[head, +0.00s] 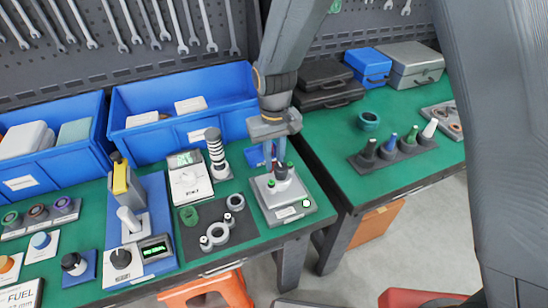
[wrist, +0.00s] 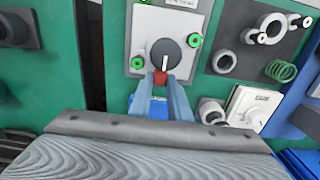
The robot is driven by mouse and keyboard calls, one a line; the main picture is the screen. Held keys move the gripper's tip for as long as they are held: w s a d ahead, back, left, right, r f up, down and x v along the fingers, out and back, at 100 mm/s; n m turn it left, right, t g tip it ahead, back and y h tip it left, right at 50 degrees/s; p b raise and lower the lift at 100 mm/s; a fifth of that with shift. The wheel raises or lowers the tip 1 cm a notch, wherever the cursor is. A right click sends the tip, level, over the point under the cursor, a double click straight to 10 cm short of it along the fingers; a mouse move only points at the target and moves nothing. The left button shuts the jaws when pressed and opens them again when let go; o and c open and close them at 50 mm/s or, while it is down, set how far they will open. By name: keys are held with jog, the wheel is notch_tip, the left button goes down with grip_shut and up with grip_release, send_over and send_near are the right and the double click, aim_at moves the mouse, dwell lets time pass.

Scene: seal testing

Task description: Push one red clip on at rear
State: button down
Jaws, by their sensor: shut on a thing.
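The grey test fixture (head: 295,212) stands near the right end of the left bench, with a dark round part in its middle. In the wrist view the fixture (wrist: 145,25) has a dark round part (wrist: 165,52) with a white mark on top, and a green clip (wrist: 137,63) and another green clip (wrist: 194,40) on either side. My gripper (wrist: 160,80) is shut on a small red clip (wrist: 161,77) at the near edge of the dark part. I cannot tell whether the clip touches it.
A dark mat (head: 236,228) with metal rings and a white gauge box (head: 190,180) lie left of the fixture. A striped post (head: 215,152) and a blue bin (head: 150,95) stand behind. A second bench (head: 400,185) is at the right across a gap.

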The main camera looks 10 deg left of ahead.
jog(key=shift+f, duration=0.25)
jog(key=c, duration=1.6)
grip_release()
jog(key=shift+o, duration=0.2)
jog(key=shift+r, duration=0.1)
jog(key=shift+r+p, duration=2.55)
jog(key=shift+r, duration=0.9)
jog(key=shift+d, duration=0.1)
